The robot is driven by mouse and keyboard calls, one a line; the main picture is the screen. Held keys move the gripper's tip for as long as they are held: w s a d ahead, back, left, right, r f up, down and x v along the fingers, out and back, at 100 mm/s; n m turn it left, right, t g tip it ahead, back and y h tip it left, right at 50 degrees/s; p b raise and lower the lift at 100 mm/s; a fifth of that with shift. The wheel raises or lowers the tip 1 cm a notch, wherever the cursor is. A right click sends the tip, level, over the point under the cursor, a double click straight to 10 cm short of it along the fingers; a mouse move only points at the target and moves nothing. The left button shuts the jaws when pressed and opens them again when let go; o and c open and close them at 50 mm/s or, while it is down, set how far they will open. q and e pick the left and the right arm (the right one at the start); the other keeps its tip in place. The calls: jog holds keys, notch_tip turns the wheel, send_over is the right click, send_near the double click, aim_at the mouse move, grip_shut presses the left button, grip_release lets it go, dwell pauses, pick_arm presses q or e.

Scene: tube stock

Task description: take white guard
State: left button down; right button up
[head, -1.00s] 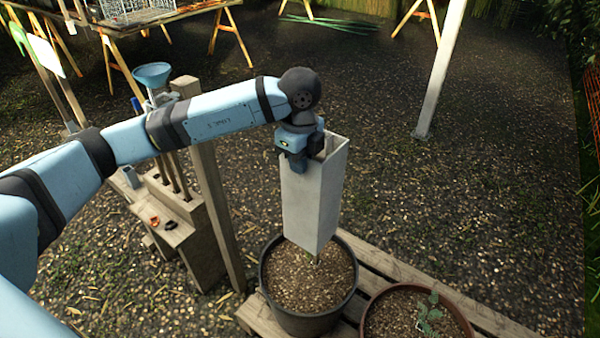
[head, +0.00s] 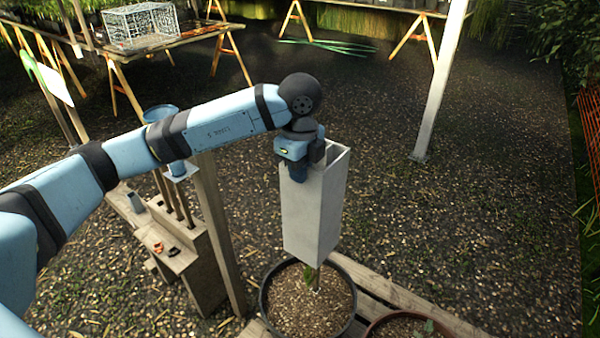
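The white guard (head: 312,215) is a tall, square, open-topped tube. It hangs upright above the black pot (head: 265,298) of brown soil. A small green seedling with a thin stem (head: 309,275) shows just below the guard's lower end; any part of it inside the guard is hidden. My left gripper (head: 299,170) is at the guard's top left edge, shut on its wall, with the fingers partly hidden. My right gripper is not in view.
A second, brown pot (head: 384,323) stands at right on the wooden pallet (head: 375,284). A wooden post (head: 217,225) and a wooden tool stand (head: 185,258) are left of the guard. A white pole (head: 440,85) rises behind at right. The gravel at right is mostly clear.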

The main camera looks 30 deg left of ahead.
pick_arm(q)
jog(key=shift+r+p, duration=1.15)
jog(key=shift+r, duration=0.75)
jog(key=shift+r+p, duration=2.6)
jog(key=shift+r, duration=1.4)
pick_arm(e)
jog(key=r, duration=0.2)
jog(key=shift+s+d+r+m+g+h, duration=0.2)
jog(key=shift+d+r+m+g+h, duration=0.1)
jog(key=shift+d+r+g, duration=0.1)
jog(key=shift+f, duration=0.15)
